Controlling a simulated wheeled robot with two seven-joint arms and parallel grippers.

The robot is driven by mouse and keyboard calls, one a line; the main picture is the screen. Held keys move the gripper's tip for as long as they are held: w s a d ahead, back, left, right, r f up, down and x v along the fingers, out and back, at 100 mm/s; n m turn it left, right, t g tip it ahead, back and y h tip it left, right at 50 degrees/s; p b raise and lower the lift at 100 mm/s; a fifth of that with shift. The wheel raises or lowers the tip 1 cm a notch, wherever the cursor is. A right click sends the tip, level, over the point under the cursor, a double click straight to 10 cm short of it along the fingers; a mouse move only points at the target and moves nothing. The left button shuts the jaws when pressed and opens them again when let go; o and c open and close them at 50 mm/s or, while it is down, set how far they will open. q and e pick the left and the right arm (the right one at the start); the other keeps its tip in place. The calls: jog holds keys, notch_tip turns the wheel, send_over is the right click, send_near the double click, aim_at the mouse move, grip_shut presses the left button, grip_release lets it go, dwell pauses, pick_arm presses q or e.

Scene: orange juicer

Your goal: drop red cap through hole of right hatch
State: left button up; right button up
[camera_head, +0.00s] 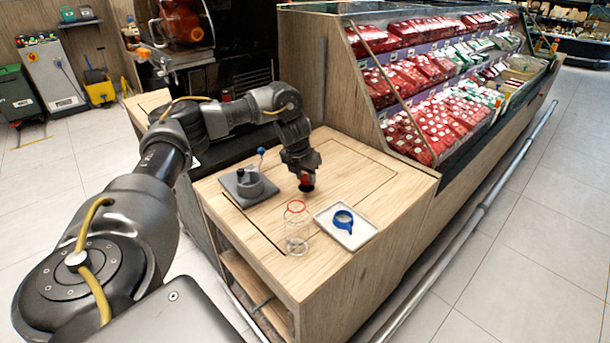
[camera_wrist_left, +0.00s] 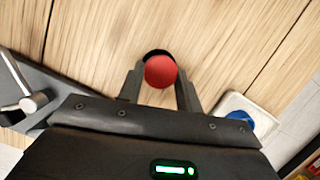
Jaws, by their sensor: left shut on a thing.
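My left gripper (camera_head: 305,178) is shut on the red cap (camera_wrist_left: 160,72), with one finger on each side of it in the wrist view. The red cap also shows as a small red patch between the fingers in the head view (camera_head: 306,179). A dark round hole (camera_head: 307,188) in the wooden hatch (camera_head: 345,178) of the counter top lies just below the cap. In the wrist view the hole (camera_wrist_left: 156,53) is partly hidden behind the cap, and the two look nearly lined up. How high the cap is above the hole is hard to tell. My right gripper is not in view.
A clear jar with a red rim (camera_head: 297,232) stands near the counter's front edge. Right of it lies a white tray (camera_head: 362,235) with a blue ring (camera_head: 343,220). A grey device with a blue-knobbed lever (camera_head: 249,183) sits left of the gripper. A refrigerated display (camera_head: 425,90) stands behind.

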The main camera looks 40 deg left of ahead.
pick_arm(q)
jog(key=shift+f, duration=0.4)
dwell(0.5)
jog(key=shift+p, duration=0.45)
dwell(0.4)
jog(key=o, duration=1.1)
jog(key=shift+o, duration=0.2)
jog(key=shift+o, duration=1.3)
